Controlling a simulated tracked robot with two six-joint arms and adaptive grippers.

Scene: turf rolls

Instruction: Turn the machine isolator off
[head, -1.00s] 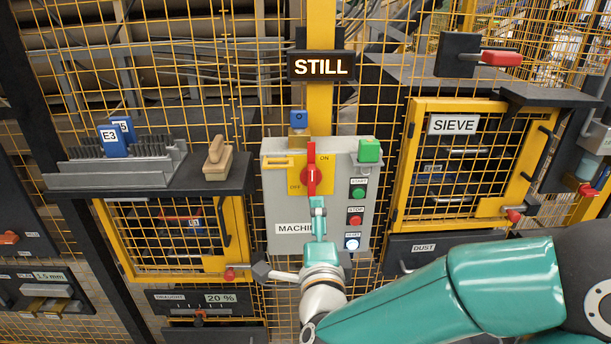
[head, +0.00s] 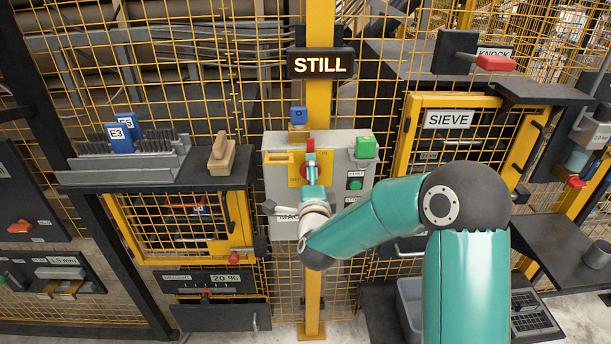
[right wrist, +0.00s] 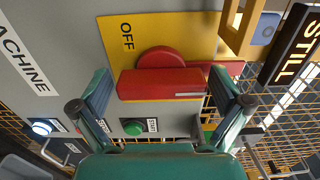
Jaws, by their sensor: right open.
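The machine isolator's red handle (head: 310,145) stands upright, toward ON, on a yellow plate on the grey control box (head: 361,213). The plate's OFF side is at its left in the head view. My right gripper (head: 311,168) is in front of the handle and hides its lower part. In the right wrist view the red handle (right wrist: 160,86) lies between the open fingers of the right gripper (right wrist: 160,72), one finger near each end. I cannot tell whether either finger touches it. My left gripper is not in view.
A green start button (head: 356,184) is right of the handle; my arm hides the buttons below it. A green block (head: 366,147) sits at the box's upper right corner, and a blue padlock (head: 298,115) is above the box. The lit sign (head: 321,64) reads STILL.

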